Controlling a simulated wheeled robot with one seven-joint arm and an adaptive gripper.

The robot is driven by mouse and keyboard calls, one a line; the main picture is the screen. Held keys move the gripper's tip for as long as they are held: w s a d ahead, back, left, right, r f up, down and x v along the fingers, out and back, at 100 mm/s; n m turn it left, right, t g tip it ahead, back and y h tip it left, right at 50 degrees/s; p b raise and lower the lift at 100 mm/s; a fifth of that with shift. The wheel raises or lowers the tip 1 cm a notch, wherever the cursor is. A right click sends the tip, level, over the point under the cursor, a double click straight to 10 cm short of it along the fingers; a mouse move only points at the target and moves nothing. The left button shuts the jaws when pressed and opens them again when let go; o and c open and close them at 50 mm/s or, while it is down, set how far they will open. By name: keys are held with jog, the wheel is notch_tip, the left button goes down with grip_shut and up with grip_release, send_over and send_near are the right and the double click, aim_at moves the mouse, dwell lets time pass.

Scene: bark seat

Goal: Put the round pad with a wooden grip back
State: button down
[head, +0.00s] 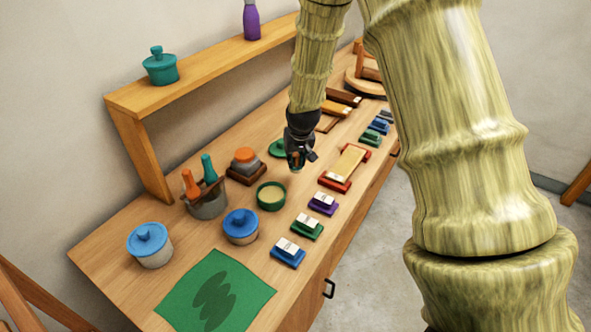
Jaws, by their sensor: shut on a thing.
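My gripper (298,158) hangs pointing down over the middle of the bench. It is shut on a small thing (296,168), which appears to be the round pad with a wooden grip. Only a small teal and brownish bit of it shows between the dark fingers, so its round shape cannot be made out. It seems to be above the bench top, but the exact height is unclear. A green round tin (271,196) with a pale yellow inside stands open, nearer and to the left. A flat green round piece (278,148) lies just behind the gripper, partly hidden.
Brushes with blue (288,253), green (307,228) and purple (323,204) bases line the front edge. Left stand blue-lidded jars (150,246), a pot with handles (207,203) and an orange-topped stack (245,166). A green cloth (215,295) lies nearest; a shelf (200,68) runs behind.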

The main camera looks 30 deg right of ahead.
aim_at(296, 167)
jog(key=shift+x, duration=1.2)
jog(key=shift+s+f, duration=0.1)
jog(key=shift+s, duration=0.2)
jog(key=shift+s+a+f+p, duration=0.15)
jog(key=shift+f+p, duration=0.1)
jog(key=shift+p, duration=0.15)
jog(key=p+x, duration=0.1)
jog(key=x, duration=0.2)
jog(key=shift+s+a, duration=0.1)
jog(key=shift+s, duration=0.1)
jog(key=shift+s+f, duration=0.2)
jog(key=shift+f, duration=0.05)
jog(key=shift+w+f, duration=0.1)
jog(key=shift+f, duration=0.1)
jog(key=c, duration=1.3)
grip_release()
jog(key=shift+o, duration=0.2)
jog(key=shift+r, duration=0.25)
